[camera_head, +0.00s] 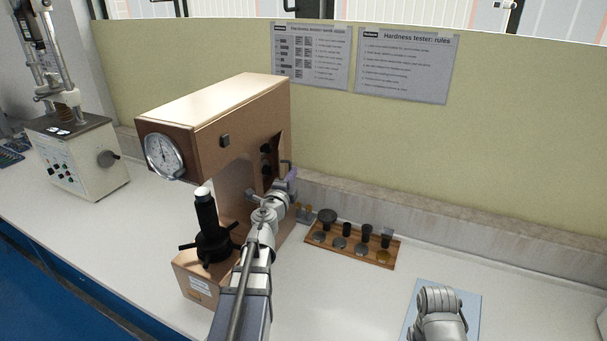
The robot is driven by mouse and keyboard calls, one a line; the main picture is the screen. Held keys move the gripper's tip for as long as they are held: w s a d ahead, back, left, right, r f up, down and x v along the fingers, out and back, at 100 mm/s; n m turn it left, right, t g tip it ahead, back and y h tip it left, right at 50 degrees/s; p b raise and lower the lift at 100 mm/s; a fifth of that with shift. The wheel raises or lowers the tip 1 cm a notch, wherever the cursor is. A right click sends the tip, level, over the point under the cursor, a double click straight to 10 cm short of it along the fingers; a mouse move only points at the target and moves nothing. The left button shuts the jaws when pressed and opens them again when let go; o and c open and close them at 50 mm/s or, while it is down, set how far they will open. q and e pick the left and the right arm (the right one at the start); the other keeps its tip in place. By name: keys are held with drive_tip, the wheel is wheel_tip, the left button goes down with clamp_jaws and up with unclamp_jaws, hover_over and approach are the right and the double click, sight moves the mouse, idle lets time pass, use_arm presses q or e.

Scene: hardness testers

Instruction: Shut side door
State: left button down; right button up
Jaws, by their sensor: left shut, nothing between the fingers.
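The hardness tester (215,115) is a brown and tan machine with a round dial on its front. Dark parts (267,160) show on its right side, above my left wrist. I cannot clearly make out the side door or how far open it is, as my left arm covers part of that side. My left gripper (289,174) is shut and empty, close beside the tester's right side; I cannot tell whether it touches it. Part of my right arm shows at the lower right; its gripper is not visible.
A wooden rack (345,246) with several dark and metal pieces stands right of the tester. A blue mat (468,303) lies at the lower right. Another testing machine (75,155) stands at the left. Rule sheets (405,65) hang on the yellow partition. The white bench is clear at centre right.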

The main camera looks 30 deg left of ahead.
use_arm(q)
drive_tip(key=s+a, duration=0.2)
drive_tip(key=a, duration=0.3)
drive_tip(key=shift+s+a+m+h, duration=0.3)
drive_tip(key=shift+s+h, duration=0.1)
drive_tip(key=shift+a, duration=0.3)
drive_tip(key=shift+d, duration=0.1)
drive_tip(key=d, duration=0.5)
drive_tip(key=s+a, duration=0.4)
drive_tip(key=s, duration=0.5)
drive_tip(key=shift+s+a, duration=0.15)
drive_tip(key=shift+a, duration=0.15)
